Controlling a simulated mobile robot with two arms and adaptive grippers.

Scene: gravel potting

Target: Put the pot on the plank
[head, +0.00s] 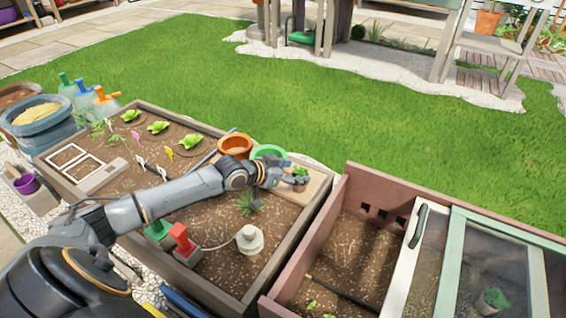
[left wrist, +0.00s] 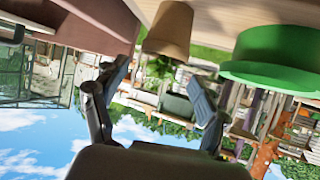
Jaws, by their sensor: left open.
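A small brown pot (head: 300,181) with a green seedling stands on the light wooden plank (head: 318,187) at the bed's right corner. My left gripper (head: 286,177) is beside it, open and empty. In the left wrist view, which is upside down, the pot (left wrist: 168,30) stands on the plank (left wrist: 225,12), beyond the spread fingers of my left gripper (left wrist: 155,95). The fingers look apart from the pot. Part of the plank is hidden by the gripper in the head view. My right gripper is not in view.
A green round dish (head: 268,151) and an orange pot (head: 235,146) stand close behind my left gripper; the dish (left wrist: 270,55) also shows in the wrist view. A cold frame (head: 345,190) stands to the right. Seedlings and labels fill the bed's left.

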